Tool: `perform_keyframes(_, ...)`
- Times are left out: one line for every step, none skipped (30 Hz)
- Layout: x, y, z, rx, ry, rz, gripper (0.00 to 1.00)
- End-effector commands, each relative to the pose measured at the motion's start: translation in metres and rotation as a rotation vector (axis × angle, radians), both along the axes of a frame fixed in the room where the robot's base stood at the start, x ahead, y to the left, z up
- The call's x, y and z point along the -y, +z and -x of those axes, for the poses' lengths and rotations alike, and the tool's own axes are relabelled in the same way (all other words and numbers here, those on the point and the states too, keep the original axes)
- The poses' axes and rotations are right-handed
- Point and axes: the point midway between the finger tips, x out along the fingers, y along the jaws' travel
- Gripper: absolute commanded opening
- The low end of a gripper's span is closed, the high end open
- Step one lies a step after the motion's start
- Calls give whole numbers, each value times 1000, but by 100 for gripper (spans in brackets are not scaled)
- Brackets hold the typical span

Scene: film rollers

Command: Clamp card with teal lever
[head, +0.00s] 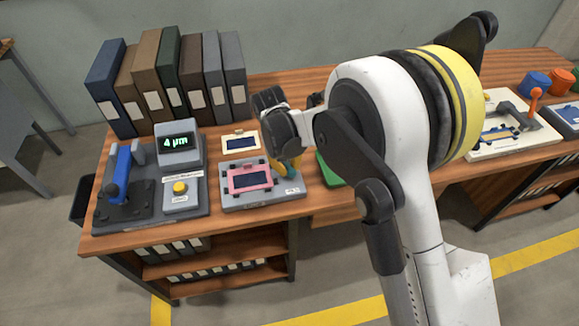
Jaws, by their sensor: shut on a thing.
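A pink-framed card (234,184) with a dark blue window lies on a grey fixture (262,200) near the table's front edge. The teal lever (291,170) shows only as a small patch at the fixture's right side, mostly hidden by my gripper. My gripper (281,165) points down at the right side of the card and is shut on the teal lever. Its fingertips are small and partly covered by its own body, so the exact grip is hard to see.
A gauge unit (179,140) reading 4 µm and a blue lever (122,172) stand at left. A cream-framed card (240,134) lies behind the fixture. Binders (160,80) line the back. A green object (326,172) is partly behind my arm. An orange lever (535,100) stands far right.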

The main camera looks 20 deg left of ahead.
Motion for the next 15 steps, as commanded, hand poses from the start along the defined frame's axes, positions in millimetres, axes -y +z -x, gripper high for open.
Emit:
perform_keyframes(-1,-1,1,-2,-1,-1,0)
perform_keyframes(-1,-1,1,-2,-2,-1,0)
perform_keyframes(-1,-1,1,-2,-2,-1,0)
perform_keyframes(-1,-1,1,-2,-2,-1,0)
perform_keyframes(-1,0,1,-2,-2,-1,0)
perform_keyframes(-1,0,1,-2,-2,-1,0)
perform_keyframes(-1,0,1,-2,-2,-1,0)
perform_keyframes(-1,0,1,-2,-2,-1,0)
perform_keyframes(-1,0,1,-2,-2,-1,0)
perform_keyframes(-1,0,1,-2,-1,-1,0)
perform_keyframes(-1,0,1,-2,-1,-1,0)
perform_keyframes(-1,0,1,-2,-1,-1,26)
perform_keyframes(-1,0,1,-1,-1,-2,35)
perform_keyframes(-1,0,1,-1,-1,-2,38)
perform_keyframes(-1,0,1,-1,-1,-2,38)
